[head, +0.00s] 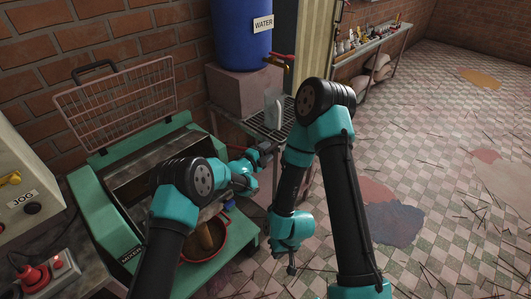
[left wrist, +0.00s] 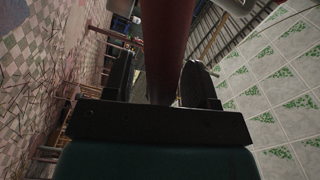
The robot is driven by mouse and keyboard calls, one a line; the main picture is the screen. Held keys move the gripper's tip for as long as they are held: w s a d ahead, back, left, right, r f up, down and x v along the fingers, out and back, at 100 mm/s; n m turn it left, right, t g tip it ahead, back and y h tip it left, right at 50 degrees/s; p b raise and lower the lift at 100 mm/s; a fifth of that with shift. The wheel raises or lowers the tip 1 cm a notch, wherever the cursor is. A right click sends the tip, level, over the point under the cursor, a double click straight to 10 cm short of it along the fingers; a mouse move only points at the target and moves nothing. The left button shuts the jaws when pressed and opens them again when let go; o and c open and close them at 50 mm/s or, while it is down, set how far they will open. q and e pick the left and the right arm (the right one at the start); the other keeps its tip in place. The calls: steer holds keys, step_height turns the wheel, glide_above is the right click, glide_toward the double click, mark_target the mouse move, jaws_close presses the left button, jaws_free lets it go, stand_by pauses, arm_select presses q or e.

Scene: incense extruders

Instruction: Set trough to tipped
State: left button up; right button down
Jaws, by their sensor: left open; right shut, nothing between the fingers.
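The mixer (head: 95,215) is a green machine at the left of the head view, with its wire lid (head: 118,97) raised. Its grey metal trough (head: 135,165) is partly hidden behind my left arm, so its tilt is hard to tell. My left gripper (head: 268,152) is past the mixer's right side, in front of the rack. In the left wrist view a dark red bar (left wrist: 168,45) runs between or just beyond the open fingers; contact cannot be told. My right gripper (head: 291,269) is shut and empty, pointing down over the floor.
A red-rimmed pan (head: 205,240) with brown contents sits at the mixer's front. A blue water barrel (head: 240,35) stands on a block behind, above a metal rack (head: 268,130). A control box (head: 22,185) is at far left.

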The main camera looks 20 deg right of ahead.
arm_select(q)
steer(key=v, duration=1.7)
steer(key=shift+a, duration=0.25)
steer(key=shift+s, duration=0.1)
steer(key=s+a+f+n+y, duration=0.35)
steer(key=a+f+n, duration=0.35)
steer(key=a, duration=0.5)
steer(key=s+a+f+n+y, duration=0.2)
steer(key=a+f+n+y, duration=0.3)
steer(key=a+n, duration=0.55)
steer(key=s+a+f+n+g+y, duration=0.1)
steer(key=s+a+n+g+y, duration=0.1)
steer(key=s+a+n, duration=0.4)
steer(key=s+a+f+n+g+y, duration=0.1)
steer(key=s+a+n+g+y, duration=0.1)
steer(key=s+a+n+g, duration=0.2)
steer(key=s+a+n, duration=0.1)
steer(key=s+a, duration=0.3)
steer(key=s, duration=0.2)
steer(key=s+a+n, duration=0.2)
steer(key=s+a, duration=0.2)
steer(key=s, duration=0.3)
steer(key=shift+f, duration=0.35)
